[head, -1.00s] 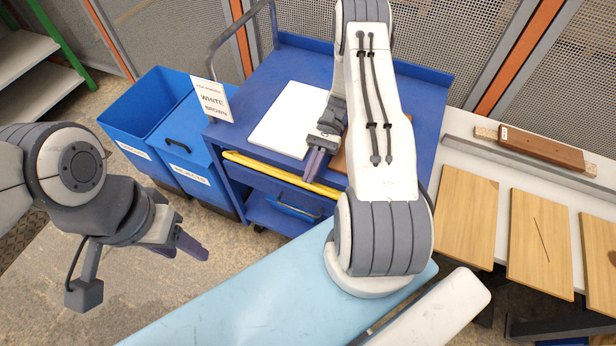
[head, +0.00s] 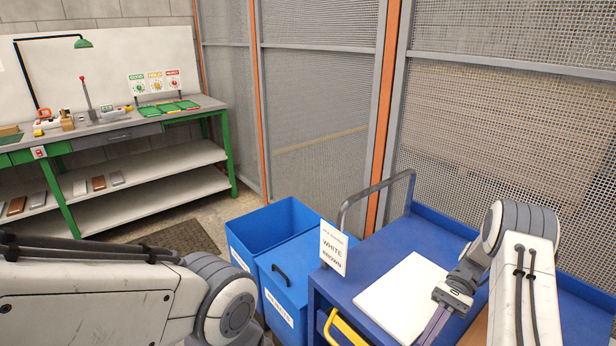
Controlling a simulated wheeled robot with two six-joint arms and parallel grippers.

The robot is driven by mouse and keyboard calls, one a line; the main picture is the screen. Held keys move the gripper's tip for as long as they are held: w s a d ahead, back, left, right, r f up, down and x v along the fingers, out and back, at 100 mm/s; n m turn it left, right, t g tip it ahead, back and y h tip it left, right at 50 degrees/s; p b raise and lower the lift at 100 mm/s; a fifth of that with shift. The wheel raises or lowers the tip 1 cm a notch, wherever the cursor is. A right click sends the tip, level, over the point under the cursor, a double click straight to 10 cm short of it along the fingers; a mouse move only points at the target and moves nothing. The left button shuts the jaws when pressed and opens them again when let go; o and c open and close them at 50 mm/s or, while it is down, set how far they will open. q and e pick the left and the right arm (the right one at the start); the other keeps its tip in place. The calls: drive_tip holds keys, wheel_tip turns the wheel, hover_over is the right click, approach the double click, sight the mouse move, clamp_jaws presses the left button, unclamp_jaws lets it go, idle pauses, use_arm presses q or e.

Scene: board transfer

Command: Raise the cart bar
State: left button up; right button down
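The blue cart (head: 440,229) stands at the lower right. A short part of its yellow bar (head: 345,330) shows at the front edge, cut off by the bottom of the picture. A grey tubular handle (head: 378,188) rises at the cart's left end. A white board (head: 402,297) lies flat on the cart top, and part of a brown board (head: 474,333) shows beside my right arm. My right gripper (head: 432,328) is over the white board's right side, apart from the yellow bar; its finger opening is unclear. My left gripper is out of view below my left arm.
Blue bins (head: 287,262) stand against the cart's left side. A sign reading WHITE and BROWN (head: 333,247) stands at the cart's corner. A green-legged workbench (head: 130,131) is at the back left, with a dark floor mat (head: 183,238) before it. Mesh panels close the back.

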drive_tip(key=s+a+r+n+t+h+p, duration=0.25)
drive_tip(key=a+r+n+h, duration=0.55)
drive_tip(key=a+r, duration=0.6)
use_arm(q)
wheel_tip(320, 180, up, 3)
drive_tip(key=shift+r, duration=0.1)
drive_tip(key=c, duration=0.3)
use_arm(e)
drive_tip(key=s+a+r+n+t+h, duration=0.1)
drive_tip(key=s+a+r+n+t, duration=0.2)
drive_tip(key=s, duration=1.1)
drive_tip(key=a+n+t, duration=0.3)
drive_tip(key=a+n, duration=0.3)
drive_tip(key=a, duration=0.1)
drive_tip(key=shift+h, duration=0.3)
